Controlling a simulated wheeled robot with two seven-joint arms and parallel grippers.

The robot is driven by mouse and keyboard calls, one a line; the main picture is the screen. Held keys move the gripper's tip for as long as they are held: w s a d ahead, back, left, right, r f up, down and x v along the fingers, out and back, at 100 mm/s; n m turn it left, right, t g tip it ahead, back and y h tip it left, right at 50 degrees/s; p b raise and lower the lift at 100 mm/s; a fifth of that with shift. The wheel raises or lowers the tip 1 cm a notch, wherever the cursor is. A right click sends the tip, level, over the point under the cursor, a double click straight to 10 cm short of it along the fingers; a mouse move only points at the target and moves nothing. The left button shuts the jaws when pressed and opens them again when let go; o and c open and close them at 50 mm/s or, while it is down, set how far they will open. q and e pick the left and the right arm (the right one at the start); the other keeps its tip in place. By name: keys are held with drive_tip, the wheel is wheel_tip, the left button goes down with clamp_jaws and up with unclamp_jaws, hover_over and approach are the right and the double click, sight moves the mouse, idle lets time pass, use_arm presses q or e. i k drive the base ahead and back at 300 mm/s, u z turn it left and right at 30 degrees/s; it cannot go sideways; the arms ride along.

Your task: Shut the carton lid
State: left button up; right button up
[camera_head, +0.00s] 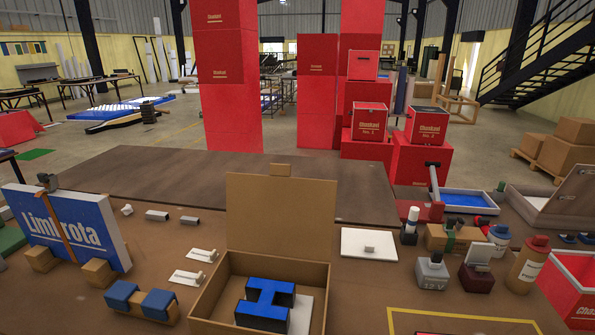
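The brown carton (318,318) stands at the front middle of the table. The carton's near edge is cut off by the bottom of the picture. Neither of my grippers is in view.
A blue sign (75,225) on brown blocks stands at the left. A white panel (368,243) lies right of the lid. Bottles, including an orange-brown one (527,265), and small devices crowd the right. A grey-brown mat (170,180) behind is clear.

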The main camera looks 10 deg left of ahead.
sight(281, 214)
drive_tip(key=z, duration=0.55)
drive_tip(key=k, duration=1.3)
drive_tip(key=z, duration=0.1)
drive_tip(key=i, duration=0.4)
drive_tip(key=u, duration=0.6)
drive_tip(key=i, duration=1.35)
drive_tip(key=z, duration=0.75)
